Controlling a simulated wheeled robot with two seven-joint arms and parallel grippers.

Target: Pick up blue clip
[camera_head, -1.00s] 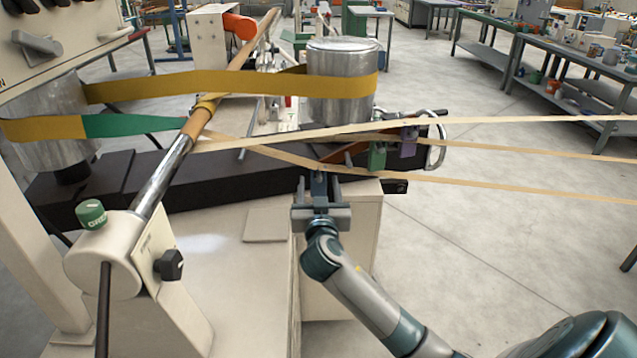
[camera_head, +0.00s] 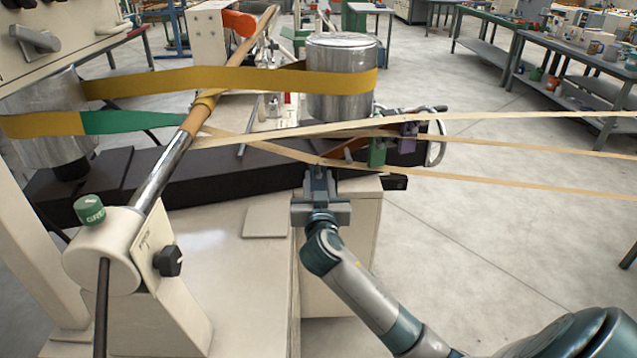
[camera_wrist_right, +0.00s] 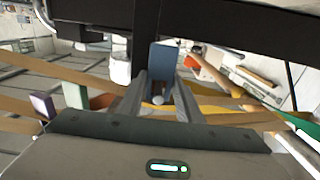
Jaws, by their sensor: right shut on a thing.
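The blue clip (camera_wrist_right: 163,66) is upright between the two fingers of my right gripper (camera_wrist_right: 158,88) in the right wrist view, and the fingers are shut on its sides. In the head view my right gripper (camera_head: 319,180) is at the near edge of the dark rail, below the tan strips, and the clip is mostly hidden between its fingers. A green clip (camera_head: 377,153) and a purple clip (camera_head: 408,138) are to the right; the green clip (camera_wrist_right: 75,96) and purple clip (camera_wrist_right: 43,105) show at left in the wrist view. My left gripper is not in view.
Several tan strips (camera_head: 480,178) stretch rightward just above and beside the gripper. A slanted mandrel (camera_head: 172,160) and a metal drum with a yellow belt (camera_head: 225,80) stand to the left and behind. A dark rail (camera_head: 210,185) runs behind. Open floor lies to the right.

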